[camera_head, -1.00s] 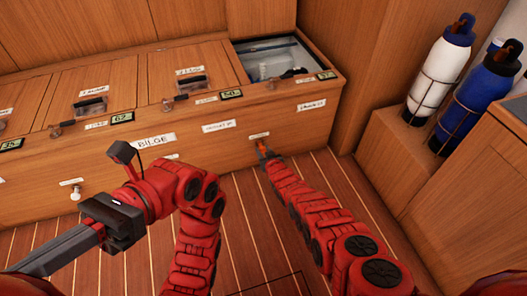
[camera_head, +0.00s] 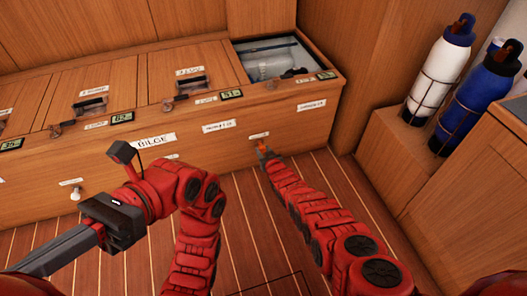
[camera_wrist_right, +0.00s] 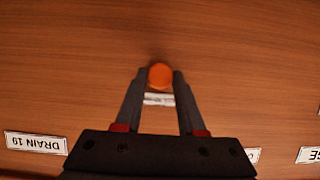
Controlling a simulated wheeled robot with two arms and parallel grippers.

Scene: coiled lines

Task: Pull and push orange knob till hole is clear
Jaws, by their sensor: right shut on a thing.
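The orange knob (camera_wrist_right: 160,75) sits on the wooden front panel, and in the right wrist view it lies between the two fingertips of my right gripper (camera_wrist_right: 159,80). In the head view the orange knob (camera_head: 263,145) shows as a small patch at the tip of my right gripper (camera_head: 265,155), low on the bench front. My right gripper is shut on the knob. An open compartment (camera_head: 318,88) at the right end of the bench top holds pale, cloudy contents; I cannot make out a hole in it. My left gripper (camera_head: 40,262) points to the lower left, and its fingertips are not clear.
The wooden bench (camera_head: 100,165) carries several lidded compartments with latches and small displays. A white knob (camera_head: 75,194) sits at its left. White (camera_head: 440,70) and blue (camera_head: 480,105) bottles stand in wire holders at right. Striped floor (camera_head: 240,240) lies below.

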